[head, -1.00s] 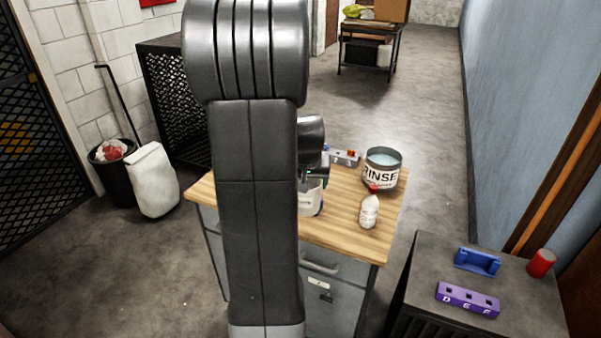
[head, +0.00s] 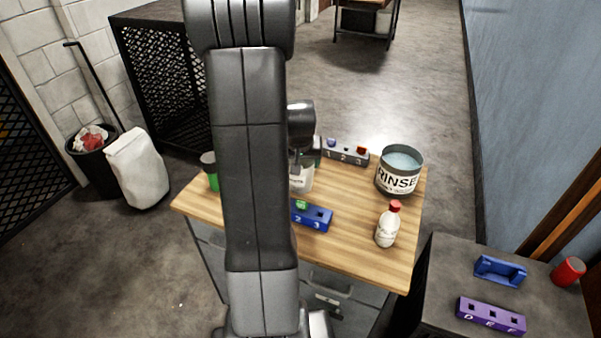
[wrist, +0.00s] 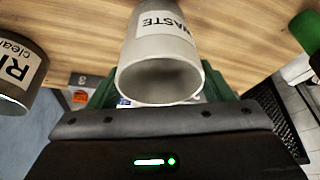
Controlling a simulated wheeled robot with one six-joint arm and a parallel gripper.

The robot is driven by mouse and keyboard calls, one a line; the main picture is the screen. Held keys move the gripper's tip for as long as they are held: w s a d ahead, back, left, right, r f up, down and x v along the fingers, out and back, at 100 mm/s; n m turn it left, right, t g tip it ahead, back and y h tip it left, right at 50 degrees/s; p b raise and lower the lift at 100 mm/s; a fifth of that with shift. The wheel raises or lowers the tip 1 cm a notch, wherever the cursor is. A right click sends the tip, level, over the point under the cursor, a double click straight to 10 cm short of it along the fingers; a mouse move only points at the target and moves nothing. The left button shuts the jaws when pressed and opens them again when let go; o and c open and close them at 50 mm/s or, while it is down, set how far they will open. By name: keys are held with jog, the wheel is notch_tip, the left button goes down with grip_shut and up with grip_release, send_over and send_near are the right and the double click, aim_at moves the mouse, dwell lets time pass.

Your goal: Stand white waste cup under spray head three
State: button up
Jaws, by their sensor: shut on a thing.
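The white waste cup (head: 302,180) is over the wooden worktop, partly hidden behind my arm in the head view. In the wrist view the cup (wrist: 160,50) shows its WASTE label and open mouth. My gripper (wrist: 160,92) is shut on it, with a green finger at each side. I cannot tell whether its base touches the worktop. A grey block (head: 345,153) numbered 1, 2, 3 stands at the back of the worktop, with an orange-red piece (head: 361,150) at 3. I cannot make out which part is spray head three.
A RINSE tub (head: 397,181) stands at the back right, and a red-capped white bottle (head: 387,228) in front of it. A blue block (head: 315,215) with a green piece is near my arm. A green container (head: 212,181) is at left. Bare wood lies at front right.

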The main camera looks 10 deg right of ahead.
aim_at(302, 184)
jog(key=shift+f, duration=2.4)
jog(key=shift+f, duration=0.2)
jog(key=o, duration=1.2)
jog(key=shift+o, duration=0.2)
jog(key=shift+r, duration=0.2)
